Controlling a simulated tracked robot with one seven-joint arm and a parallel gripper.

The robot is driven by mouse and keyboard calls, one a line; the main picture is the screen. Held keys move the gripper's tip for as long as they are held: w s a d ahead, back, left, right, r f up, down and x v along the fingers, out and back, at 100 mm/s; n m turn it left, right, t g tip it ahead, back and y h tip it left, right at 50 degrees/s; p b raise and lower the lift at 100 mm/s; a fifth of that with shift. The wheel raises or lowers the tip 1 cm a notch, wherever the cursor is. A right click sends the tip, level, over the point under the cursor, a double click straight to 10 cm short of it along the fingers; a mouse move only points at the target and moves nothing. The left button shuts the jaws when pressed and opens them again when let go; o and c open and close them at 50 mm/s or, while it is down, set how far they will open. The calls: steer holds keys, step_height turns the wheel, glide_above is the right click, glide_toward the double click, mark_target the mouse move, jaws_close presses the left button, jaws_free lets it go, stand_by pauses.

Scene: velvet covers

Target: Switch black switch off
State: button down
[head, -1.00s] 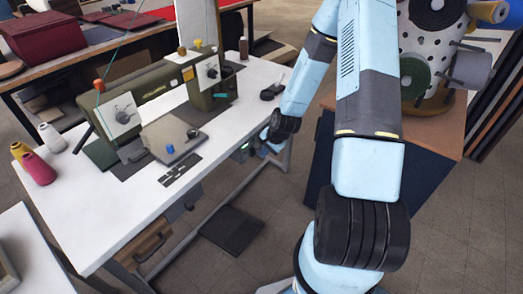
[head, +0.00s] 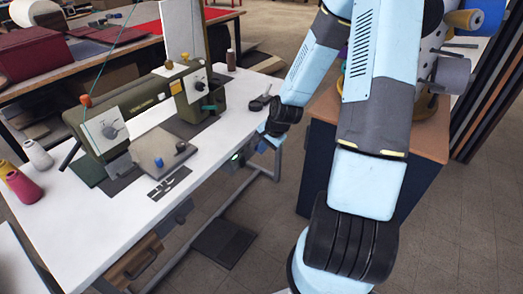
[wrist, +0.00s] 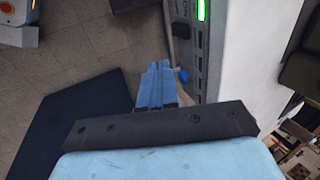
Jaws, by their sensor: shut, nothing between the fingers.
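Under the front right edge of the white table hangs a grey control box with a lit green light; it shows in the head view (head: 236,160) and at the top of the wrist view (wrist: 211,45). A dark part (wrist: 183,10) beside the green light may be the black switch; its position is too small to read. My gripper (wrist: 158,66) is shut and empty, its blue fingers pointing along the box's side, below the dark part in the picture. In the head view my gripper (head: 270,141) is beside the table edge, partly hidden by my wrist.
A green sewing machine (head: 150,105) stands on the white table (head: 75,228), with thread cones at its left.

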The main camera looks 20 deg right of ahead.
steer(key=shift+r, duration=0.1)
steer(key=s+r+n+h, duration=0.2)
steer(key=s+r+n, duration=0.15)
steer(key=r, duration=0.75)
steer(key=s+r+n+h, duration=0.1)
steer(key=s+r+n, duration=0.25)
steer(key=r, duration=0.85)
steer(key=s+a+r+n+t, duration=0.1)
steer(key=s+r+n+t, duration=0.1)
steer(key=s+r, duration=1.2)
steer(key=s+n, duration=0.1)
steer(key=s, duration=0.2)
steer(key=shift+a+n, duration=0.3)
steer(key=shift+s, duration=0.15)
